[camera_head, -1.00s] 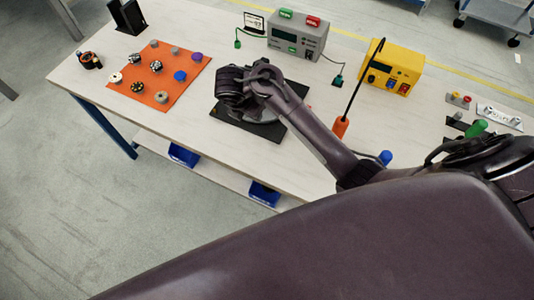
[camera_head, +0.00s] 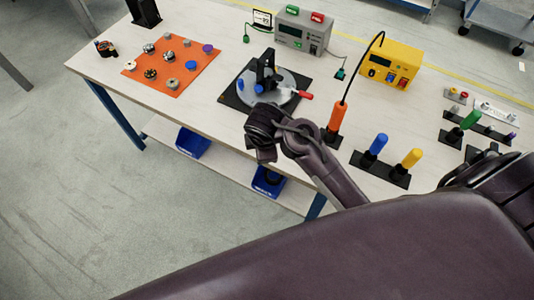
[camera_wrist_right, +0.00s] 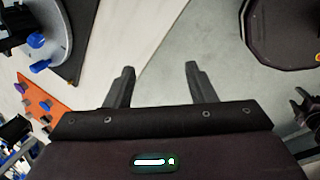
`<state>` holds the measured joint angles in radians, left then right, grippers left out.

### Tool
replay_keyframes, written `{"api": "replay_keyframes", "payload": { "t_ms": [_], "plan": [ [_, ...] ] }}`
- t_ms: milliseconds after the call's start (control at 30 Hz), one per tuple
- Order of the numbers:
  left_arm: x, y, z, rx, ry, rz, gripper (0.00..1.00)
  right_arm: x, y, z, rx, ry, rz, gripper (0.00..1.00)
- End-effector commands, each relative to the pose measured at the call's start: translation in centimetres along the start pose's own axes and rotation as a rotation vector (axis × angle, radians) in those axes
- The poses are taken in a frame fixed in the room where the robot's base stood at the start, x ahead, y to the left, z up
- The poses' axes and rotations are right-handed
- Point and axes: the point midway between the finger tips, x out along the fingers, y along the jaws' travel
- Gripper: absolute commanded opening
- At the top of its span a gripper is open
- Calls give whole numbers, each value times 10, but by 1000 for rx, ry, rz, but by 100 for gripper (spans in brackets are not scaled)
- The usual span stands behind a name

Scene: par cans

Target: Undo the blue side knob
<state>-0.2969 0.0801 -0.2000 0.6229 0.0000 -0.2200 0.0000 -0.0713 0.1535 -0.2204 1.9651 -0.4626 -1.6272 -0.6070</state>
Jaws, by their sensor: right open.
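A dark fixture (camera_head: 266,72) stands upright on a grey round plate on a black square base on the table. A blue knob (camera_head: 259,88) shows on its near side, and another blue knob (camera_head: 240,85) shows at its left. Both blue knobs also show at the upper left of the right wrist view, one (camera_wrist_right: 36,40) above the other (camera_wrist_right: 41,66). My right gripper (camera_wrist_right: 160,68) is open and empty, with bare floor and the table edge beyond its fingers. In the head view its wrist is in front of the fixture, apart from the knobs. My left gripper is not in view.
A red-handled part (camera_head: 304,95) lies beside the round plate. An orange mat (camera_head: 160,86) with several loose knobs is at the left. Grey (camera_head: 300,35) and yellow (camera_head: 388,63) boxes stand behind.

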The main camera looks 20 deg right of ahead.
Motion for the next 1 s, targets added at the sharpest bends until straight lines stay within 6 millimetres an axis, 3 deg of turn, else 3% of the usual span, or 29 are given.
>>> {"api": "replay_keyframes", "payload": {
  "t_ms": [200,467,633,767,867,1000],
  "plan": [
    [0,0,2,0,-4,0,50,-6,-12,4,133,21,-5,50],
    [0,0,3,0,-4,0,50,-7,-13,5,147,23,-5,50],
    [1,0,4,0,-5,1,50,6,-17,4,164,28,-21,37],
    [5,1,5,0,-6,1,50,60,-38,-1,258,55,-80,37],
    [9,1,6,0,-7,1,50,124,-71,-1,384,77,-140,37],
    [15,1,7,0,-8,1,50,214,-137,13,585,81,-208,37]
  ]
}}
